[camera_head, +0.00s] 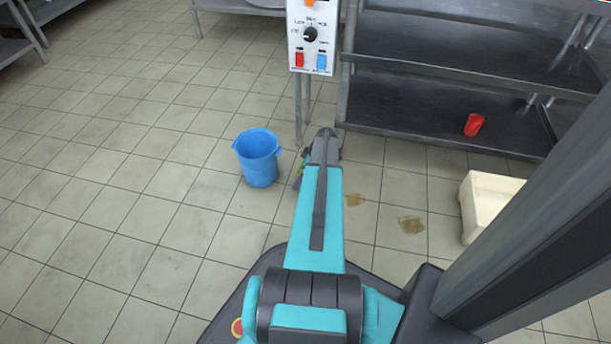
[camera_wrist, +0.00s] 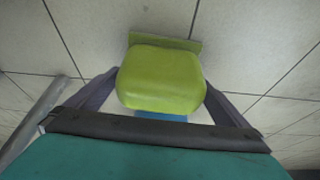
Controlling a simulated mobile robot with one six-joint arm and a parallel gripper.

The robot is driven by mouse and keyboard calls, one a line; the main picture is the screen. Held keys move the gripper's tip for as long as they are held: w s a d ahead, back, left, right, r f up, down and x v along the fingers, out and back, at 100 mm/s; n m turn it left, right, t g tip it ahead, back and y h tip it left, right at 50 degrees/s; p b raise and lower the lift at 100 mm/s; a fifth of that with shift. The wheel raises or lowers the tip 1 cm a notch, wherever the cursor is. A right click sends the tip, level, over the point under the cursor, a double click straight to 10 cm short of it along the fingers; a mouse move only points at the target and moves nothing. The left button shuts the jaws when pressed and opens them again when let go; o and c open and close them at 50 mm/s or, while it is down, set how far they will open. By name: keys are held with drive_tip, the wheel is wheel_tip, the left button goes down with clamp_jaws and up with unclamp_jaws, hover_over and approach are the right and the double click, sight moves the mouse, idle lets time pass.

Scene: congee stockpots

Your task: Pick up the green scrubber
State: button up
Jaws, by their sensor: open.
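The green scrubber (camera_wrist: 160,78) fills the middle of the wrist view, with a rounded yellow-green body, a flat green edge behind it and a blue part below. My gripper (camera_wrist: 160,92) is open, with one dark finger on each side of the scrubber. The fingers are close to its sides; whether they touch it I cannot tell. In the head view my arm hides most of this spot, and only a small bit of green (camera_head: 298,172) shows at the arm's left edge.
A blue bucket (camera_head: 258,157) stands on the tiled floor left of my arm. A metal shelf (camera_head: 440,105) with a red cup (camera_head: 474,124) is behind. A control box (camera_head: 312,35) stands on a post. Brown stains (camera_head: 411,225) and a cream box (camera_head: 487,200) lie right. Floor at left is clear.

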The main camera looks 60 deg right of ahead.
idle(0.3)
drive_tip(key=c, duration=1.1)
drive_tip(key=shift+r, duration=0.2)
drive_tip(key=shift+r+p, duration=0.45)
wheel_tip(320, 180, up, 3)
drive_tip(key=shift+f+p, duration=0.15)
drive_tip(key=shift+p, duration=0.75)
drive_tip(key=s+a+r+p, duration=0.1)
drive_tip(key=s+a+p, duration=0.3)
drive_tip(key=s, duration=1)
drive_tip(key=a, duration=0.3)
drive_tip(key=shift+s+p, duration=0.15)
drive_tip(key=shift+p, duration=0.2)
drive_tip(key=shift+a, duration=0.1)
